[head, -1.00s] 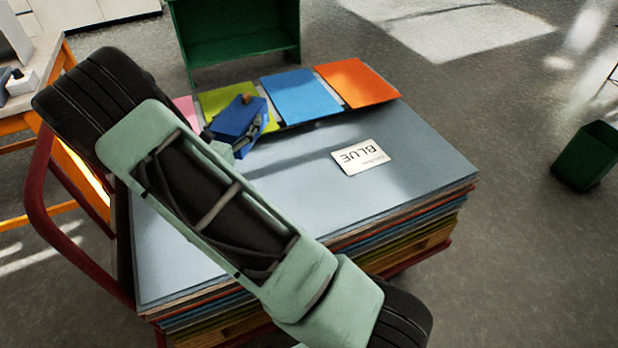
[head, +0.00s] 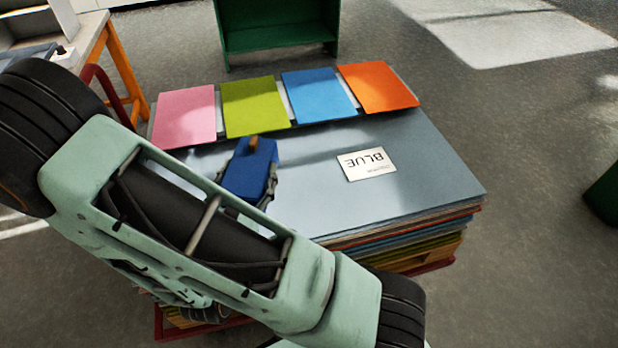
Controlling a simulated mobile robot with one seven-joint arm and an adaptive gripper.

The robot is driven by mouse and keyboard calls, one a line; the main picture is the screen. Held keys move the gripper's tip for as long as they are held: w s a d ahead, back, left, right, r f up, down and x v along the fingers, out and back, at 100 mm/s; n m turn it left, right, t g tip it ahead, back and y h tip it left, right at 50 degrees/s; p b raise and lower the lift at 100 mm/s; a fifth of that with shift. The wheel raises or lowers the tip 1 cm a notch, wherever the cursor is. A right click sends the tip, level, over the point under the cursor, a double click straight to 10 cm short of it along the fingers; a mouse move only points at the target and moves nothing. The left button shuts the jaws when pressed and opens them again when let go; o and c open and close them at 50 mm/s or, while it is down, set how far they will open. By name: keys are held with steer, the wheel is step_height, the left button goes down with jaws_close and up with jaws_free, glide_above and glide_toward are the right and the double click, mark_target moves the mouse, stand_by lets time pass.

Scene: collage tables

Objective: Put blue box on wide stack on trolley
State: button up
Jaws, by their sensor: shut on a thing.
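The blue box (head: 247,172) shows in the head view, with a small brown-orange piece on its top. My gripper (head: 268,184) is shut on it, with dark fingers visible along its right side. My arm hides the gripper's near part. The box appears over the left part of the wide stack (head: 420,190), whose top sheet is grey-blue. I cannot tell whether the box touches the sheet. The stack of layered boards and sheets lies on the red trolley (head: 437,266).
Pink (head: 186,117), green (head: 255,106), blue (head: 318,95) and orange (head: 377,88) sheets line the stack's far edge. A green shelf unit (head: 278,35) stands behind. A wooden-legged table (head: 92,45) is at the upper left. A green bin (head: 604,192) is at the right edge.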

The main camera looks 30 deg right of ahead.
steer(key=w+f+b, duration=0.1)
steer(key=b, duration=0.2)
steer(key=shift+w+d+f+b, duration=0.3)
steer(key=shift+w+b, duration=0.3)
steer(key=shift+b, duration=0.6)
steer(key=w, duration=0.2)
steer(key=w+f+b, duration=0.1)
steer(key=w, duration=0.1)
steer(key=w+d+f, duration=0.1)
steer(key=w, duration=0.1)
steer(key=shift+f+b, duration=0.2)
steer(key=shift+b, duration=0.1)
steer(key=w+f+b, duration=0.1)
steer(key=f, duration=0.2)
steer(key=w+f+b, duration=0.1)
steer(key=w+f, duration=0.1)
steer(key=f, duration=0.1)
steer(key=w+d+f+b, duration=0.1)
steer(key=w+f, duration=0.1)
steer(key=f, duration=0.1)
steer(key=shift+w+b, duration=0.15)
steer(key=shift+b, duration=0.15)
steer(key=o, duration=1.2)
